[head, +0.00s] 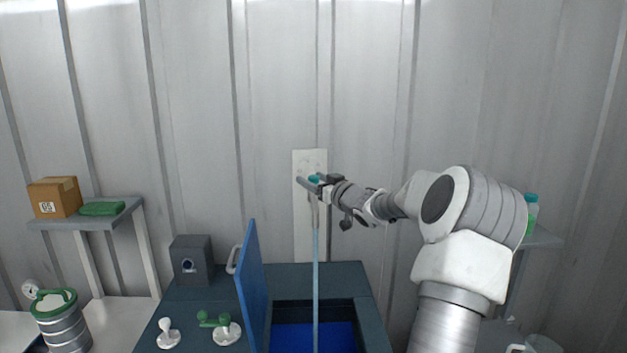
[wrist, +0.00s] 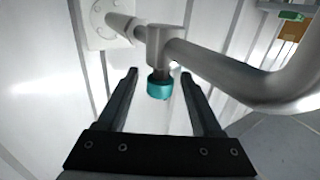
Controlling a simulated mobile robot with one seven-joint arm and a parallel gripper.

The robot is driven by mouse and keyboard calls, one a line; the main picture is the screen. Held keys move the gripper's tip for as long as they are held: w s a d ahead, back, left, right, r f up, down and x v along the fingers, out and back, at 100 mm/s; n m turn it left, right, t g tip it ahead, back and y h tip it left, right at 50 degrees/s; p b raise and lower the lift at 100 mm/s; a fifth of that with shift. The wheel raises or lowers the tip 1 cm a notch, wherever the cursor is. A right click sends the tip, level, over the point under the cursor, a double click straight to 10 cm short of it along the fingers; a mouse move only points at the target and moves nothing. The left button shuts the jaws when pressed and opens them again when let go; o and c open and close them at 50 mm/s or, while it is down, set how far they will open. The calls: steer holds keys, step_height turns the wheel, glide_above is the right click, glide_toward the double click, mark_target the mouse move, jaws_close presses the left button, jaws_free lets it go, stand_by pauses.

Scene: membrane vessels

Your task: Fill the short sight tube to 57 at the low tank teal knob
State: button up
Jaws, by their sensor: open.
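The teal knob (head: 314,177) is on a grey metal tap on the back wall. In the wrist view the knob (wrist: 160,88) hangs under the tap body, between the two dark fingers of my gripper (wrist: 158,75). The fingers are spread, with visible gaps on both sides. In the head view my gripper (head: 319,186) is at the tap and partly covers it. A thin pale-blue stream (head: 316,275) runs from the tap down into the open tank (head: 361,310), which shows deep blue inside. I cannot make out a sight tube or its scale.
A blue lid (head: 252,285) stands upright left of the tank opening. A grey box (head: 191,259), a green-handled valve (head: 222,325) and a white fitting (head: 167,333) are on the left top. A shelf (head: 124,210) holds a carton (head: 54,197). A bottle (head: 531,213) stands right, behind my arm.

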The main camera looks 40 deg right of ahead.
jaws_close()
